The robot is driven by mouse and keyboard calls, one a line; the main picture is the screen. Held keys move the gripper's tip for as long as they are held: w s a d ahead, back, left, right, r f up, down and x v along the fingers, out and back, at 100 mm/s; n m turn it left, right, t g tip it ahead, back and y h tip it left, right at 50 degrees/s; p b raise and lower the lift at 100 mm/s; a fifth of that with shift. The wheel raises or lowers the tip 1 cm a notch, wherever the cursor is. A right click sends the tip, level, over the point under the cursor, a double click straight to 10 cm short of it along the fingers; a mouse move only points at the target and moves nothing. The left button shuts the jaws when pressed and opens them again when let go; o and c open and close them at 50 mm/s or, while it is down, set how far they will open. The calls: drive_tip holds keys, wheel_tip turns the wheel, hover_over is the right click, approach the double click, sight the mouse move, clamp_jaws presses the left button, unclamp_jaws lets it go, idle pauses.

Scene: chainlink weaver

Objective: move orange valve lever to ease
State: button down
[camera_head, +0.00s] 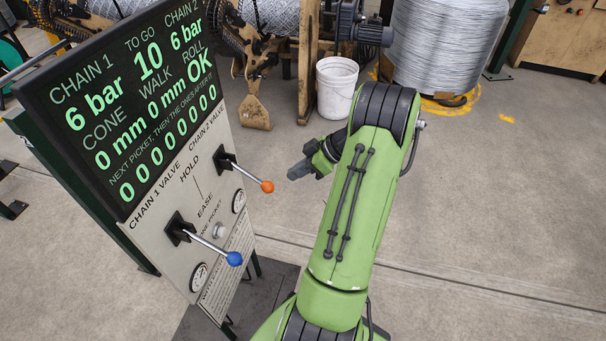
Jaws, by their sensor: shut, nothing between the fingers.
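The orange valve lever (267,186) is a metal rod with an orange ball end. It sticks out of a black mount on the upper right of the control panel, by the CHAIN 2 VALVE label. Its rod slopes down and to the right. A blue-balled lever (233,258) sits lower left, by the CHAIN 1 VALVE label. HOLD and EASE are printed between the two levers. My gripper (291,174) is shut and empty. It appears just right of the orange ball and slightly above it in the picture, apart from it. The gap in depth is hard to judge.
The panel's dark screen (125,100) shows green text, with 6 bar for both chains. A button (219,231) and two gauges sit near the levers. A white bucket (336,88) and a large wire coil (443,45) stand behind. The floor at right is clear.

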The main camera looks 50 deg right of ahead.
drive_tip(key=s+d+r+p, duration=0.2)
drive_tip(key=s+d, duration=0.2)
drive_tip(key=s, duration=0.4)
drive_tip(key=shift+s+d+r, duration=0.15)
drive_tip(key=shift+d+r, duration=0.05)
drive_tip(key=shift+d, duration=0.1)
